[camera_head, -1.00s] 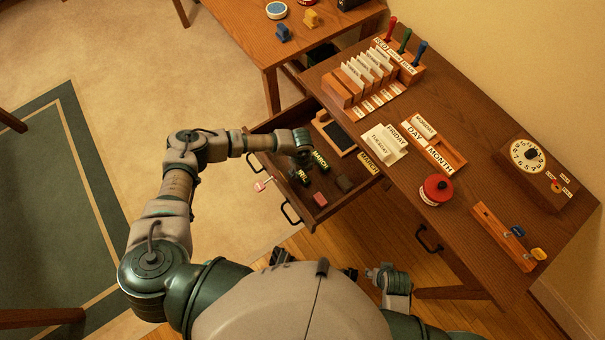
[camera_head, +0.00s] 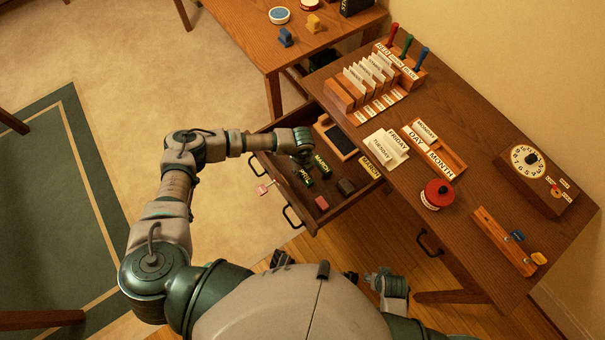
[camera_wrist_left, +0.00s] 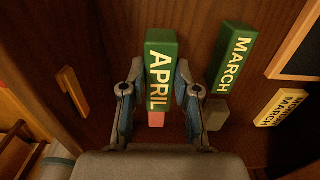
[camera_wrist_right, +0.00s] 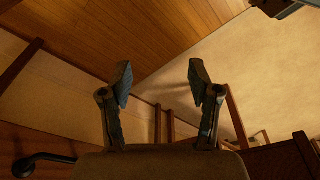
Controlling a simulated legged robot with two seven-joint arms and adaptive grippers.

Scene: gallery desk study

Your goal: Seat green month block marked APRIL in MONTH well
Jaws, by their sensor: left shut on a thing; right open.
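The green block marked APRIL (camera_wrist_left: 159,72) is between the fingers of my left gripper (camera_wrist_left: 158,100), which is shut on it. In the head view the left gripper (camera_head: 303,163) is over the open drawer, with the APRIL block (camera_head: 305,177) just below it. I cannot tell whether the block touches the drawer floor. The MONTH well (camera_head: 452,158) is in the wooden DAY/MONTH holder (camera_head: 434,150) on the desk and looks empty. My right gripper (camera_wrist_right: 160,85) is open and empty, low beside the desk.
A green MARCH block (camera_wrist_left: 233,58) lies close right of the APRIL block. Pink (camera_head: 322,203) and grey (camera_head: 346,187) blocks and a framed slate (camera_head: 340,139) are in the drawer (camera_head: 340,216). FRIDAY and TUESDAY pieces (camera_head: 387,146) lie beside the holder; a red-topped tin (camera_head: 437,194) stands nearby.

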